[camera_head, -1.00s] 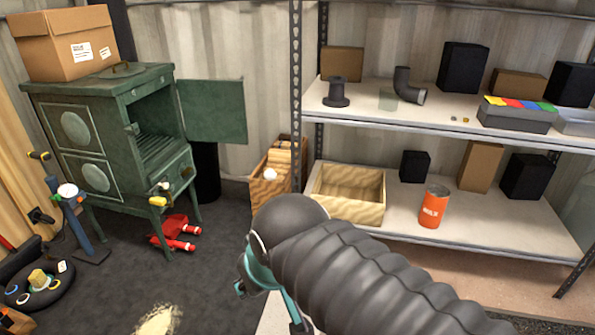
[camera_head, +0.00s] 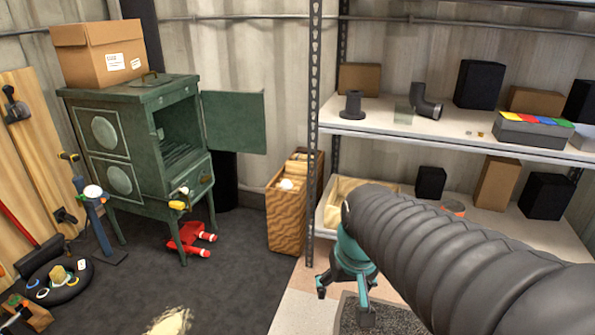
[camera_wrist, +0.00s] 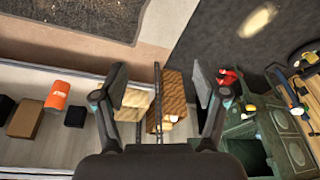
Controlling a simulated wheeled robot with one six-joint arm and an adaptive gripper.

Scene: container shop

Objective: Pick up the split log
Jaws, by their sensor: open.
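No split log can be told apart for certain. A tall woven tan basket (camera_head: 286,220) stands on the floor between the green stove and the shelf. Pale, wood-coloured pieces (camera_head: 287,184) show at its top, too small to identify. My gripper (camera_head: 344,298) points down in front of the shelf, to the right of the basket and lower in the head view. In the wrist view my gripper (camera_wrist: 160,82) has its two fingers wide apart with nothing held. The basket (camera_wrist: 173,88) shows between and beyond the fingers there.
The green stove (camera_head: 120,148) has its door (camera_head: 234,122) open. The shelf (camera_head: 450,136) and its post (camera_head: 314,120) stand close to the basket. An orange canister (camera_head: 453,207) is partly hidden behind my arm. Dark floor (camera_head: 235,270) in front of the basket is clear.

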